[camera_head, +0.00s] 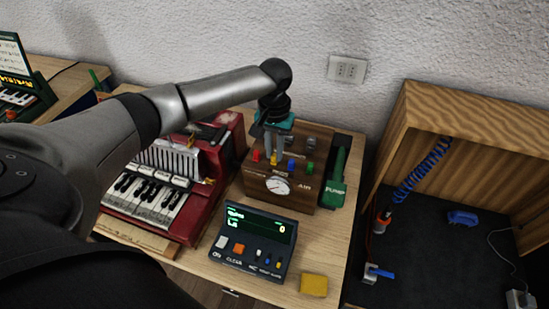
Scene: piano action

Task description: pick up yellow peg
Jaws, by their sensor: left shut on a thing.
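The yellow peg (273,159) is small and sits at the front top edge of the wooden air box (300,197), in a row between a red peg (256,155) and a blue peg (291,165). My left gripper (273,152) points down from above and is shut on the yellow peg, with the peg's tip showing below the fingers. Whether the peg is still seated in the box cannot be told. A green peg (310,168) stands at the right end of the row. My right gripper is not in view.
A red accordion-like piano model (222,165) stands close on the left, under my arm. A dark console with a green display (258,232) and a yellow block (314,285) lie in front. The green pump (339,180) is on the right, beyond it a wooden cabinet (480,120).

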